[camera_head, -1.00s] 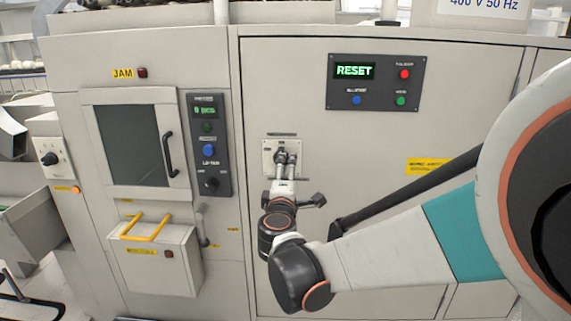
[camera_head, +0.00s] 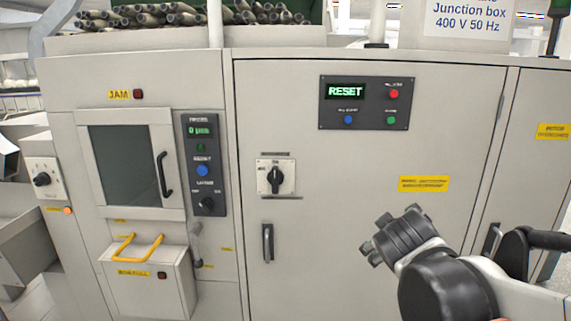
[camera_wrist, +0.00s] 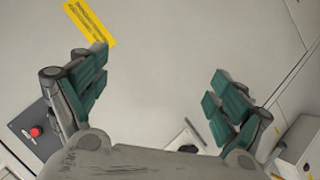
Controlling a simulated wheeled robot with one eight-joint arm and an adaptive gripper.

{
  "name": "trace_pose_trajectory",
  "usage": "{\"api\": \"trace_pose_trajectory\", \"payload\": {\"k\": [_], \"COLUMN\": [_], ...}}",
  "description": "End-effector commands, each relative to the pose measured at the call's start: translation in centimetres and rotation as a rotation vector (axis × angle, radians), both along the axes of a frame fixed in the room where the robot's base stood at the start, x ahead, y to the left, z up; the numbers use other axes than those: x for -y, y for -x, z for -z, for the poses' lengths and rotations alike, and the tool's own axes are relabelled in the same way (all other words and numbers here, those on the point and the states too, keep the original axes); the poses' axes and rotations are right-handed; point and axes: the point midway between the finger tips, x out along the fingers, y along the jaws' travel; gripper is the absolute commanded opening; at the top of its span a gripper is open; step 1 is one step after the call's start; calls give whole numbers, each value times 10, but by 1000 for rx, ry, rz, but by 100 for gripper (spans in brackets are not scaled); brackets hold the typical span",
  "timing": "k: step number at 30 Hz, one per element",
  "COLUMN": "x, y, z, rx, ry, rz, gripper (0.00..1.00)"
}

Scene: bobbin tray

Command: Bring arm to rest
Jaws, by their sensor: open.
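My gripper (camera_wrist: 160,88) is open and empty in the wrist view, its two green-padded fingers wide apart with bare cabinet door between them. In the head view my arm reaches in from the lower right and is folded before the right part of the grey cabinet door (camera_head: 335,165); the fingers are hard to make out there. The black rotary switch (camera_head: 276,180) on its pale plate stands free, with its knob upright. The gripper is to the right of it and apart from it.
A panel (camera_head: 369,103) reading RESET has red, blue and green buttons. To the left are a windowed door (camera_head: 130,165), a control strip (camera_head: 207,230) and a box with a yellow handle (camera_head: 150,275). A black door handle (camera_head: 267,243) is below the switch.

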Motion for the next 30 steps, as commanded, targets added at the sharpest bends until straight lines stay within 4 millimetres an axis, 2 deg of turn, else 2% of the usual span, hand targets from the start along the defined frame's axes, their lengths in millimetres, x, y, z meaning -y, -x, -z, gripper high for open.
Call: {"api": "trace_pose_trajectory", "payload": {"k": [1,5,9,12,15,21,30], "x": [4,4,-5,-15,-24,-34,-34], "y": [21,72,124,154,176,194,194], "z": [8,31,57,73,84,93,93], "rx": [-23,-90,-162,-208,-244,-274,-275], "ry": [-59,-229,-407,-515,-598,-670,-672], "rz": [29,100,165,200,223,243,242], "gripper": [90,90,90,90,90,90,90]}}
